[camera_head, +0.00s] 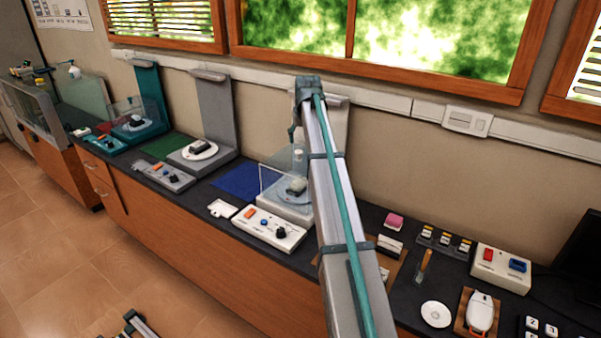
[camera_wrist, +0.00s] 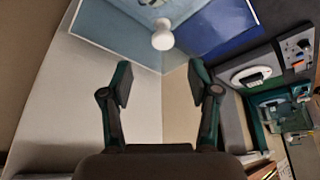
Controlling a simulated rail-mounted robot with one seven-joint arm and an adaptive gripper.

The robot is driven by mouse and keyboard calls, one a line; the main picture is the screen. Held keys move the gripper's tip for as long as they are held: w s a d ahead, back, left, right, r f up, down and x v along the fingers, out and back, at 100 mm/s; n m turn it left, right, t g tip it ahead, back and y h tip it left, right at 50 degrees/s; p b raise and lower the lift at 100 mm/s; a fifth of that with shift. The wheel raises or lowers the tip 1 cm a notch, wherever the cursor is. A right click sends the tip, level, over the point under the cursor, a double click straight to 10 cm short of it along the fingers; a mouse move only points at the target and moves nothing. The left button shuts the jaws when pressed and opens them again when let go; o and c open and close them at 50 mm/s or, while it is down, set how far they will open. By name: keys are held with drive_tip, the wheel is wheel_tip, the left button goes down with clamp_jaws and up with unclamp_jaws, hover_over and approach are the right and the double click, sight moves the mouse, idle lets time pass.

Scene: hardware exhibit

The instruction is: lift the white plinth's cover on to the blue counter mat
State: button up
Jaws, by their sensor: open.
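The white plinth (camera_head: 287,207) stands on the dark counter with a clear box cover (camera_head: 272,181) over it and a small dark object inside. In the wrist view the cover (camera_wrist: 105,32) shows at the top, with a round white knob (camera_wrist: 162,37) on it. The blue counter mat (camera_head: 237,183) lies just left of the plinth; in the wrist view the mat (camera_wrist: 237,42) is at upper right. My gripper (camera_wrist: 160,83) is open and empty. The knob appears beyond the fingertips, roughly centred between them, apart from both.
A control box (camera_head: 268,229) and a small white piece (camera_head: 221,208) lie in front of the plinth and mat. A grey plinth (camera_head: 203,153) stands left, with a green mat (camera_head: 166,145) beyond. The blue mat looks bare.

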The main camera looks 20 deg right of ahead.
sight(299, 151)
drive_tip(key=shift+a+p+x, duration=0.15)
drive_tip(key=shift+p+x, duration=0.55)
drive_tip(key=shift+x, duration=1.5)
drive_tip(key=shift+a+p+x, duration=0.1)
drive_tip(key=shift+p+x, duration=0.6)
drive_tip(key=shift+x, duration=1.45)
clamp_jaws()
